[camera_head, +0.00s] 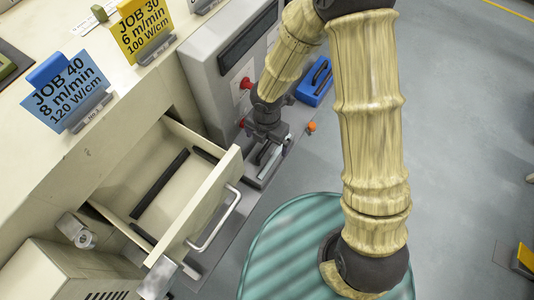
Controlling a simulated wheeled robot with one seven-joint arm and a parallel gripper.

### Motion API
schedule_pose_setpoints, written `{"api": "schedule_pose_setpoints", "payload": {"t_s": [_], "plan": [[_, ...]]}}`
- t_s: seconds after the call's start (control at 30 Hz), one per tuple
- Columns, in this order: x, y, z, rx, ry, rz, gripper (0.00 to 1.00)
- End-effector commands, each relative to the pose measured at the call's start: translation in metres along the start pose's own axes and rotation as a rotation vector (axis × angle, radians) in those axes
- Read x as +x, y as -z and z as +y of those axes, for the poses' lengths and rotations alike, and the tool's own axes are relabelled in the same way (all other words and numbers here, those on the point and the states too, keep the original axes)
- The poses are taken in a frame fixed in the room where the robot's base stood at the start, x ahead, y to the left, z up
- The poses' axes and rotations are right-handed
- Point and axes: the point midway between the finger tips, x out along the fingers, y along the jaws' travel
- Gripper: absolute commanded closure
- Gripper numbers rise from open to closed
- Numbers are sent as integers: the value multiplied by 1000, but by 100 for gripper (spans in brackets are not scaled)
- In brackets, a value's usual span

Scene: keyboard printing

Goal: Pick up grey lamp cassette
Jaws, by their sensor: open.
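My gripper (266,148) is open and points down beside the front of the grey machine cabinet. A small grey block (262,174), perhaps the grey lamp cassette, shows just below the fingers. My gripper partly covers it, and I cannot tell whether the fingers touch or straddle it. No other thing in view is clearly the grey lamp cassette.
A cream drawer (170,228) with a metal handle (216,219) stands pulled out left of my gripper, with dark bars inside. A blue case (317,82) lies right of the cabinet (207,62). JOB 40 (66,93) and JOB 30 (142,29) cards stand on the counter. The right floor is mostly clear.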

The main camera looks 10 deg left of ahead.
Motion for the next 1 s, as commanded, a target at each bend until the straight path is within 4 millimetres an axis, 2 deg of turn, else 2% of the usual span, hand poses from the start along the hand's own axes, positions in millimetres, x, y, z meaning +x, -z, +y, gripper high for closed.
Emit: {"api": "schedule_pose_setpoints", "payload": {"t_s": [0.17,0.4,0.53,1.0], "plan": [[6,0,-1,0,2,0,0],[43,2,0,-4,4,1,0],[56,0,0,-2,2,0,0],[58,-1,-1,4,0,0,0]]}}
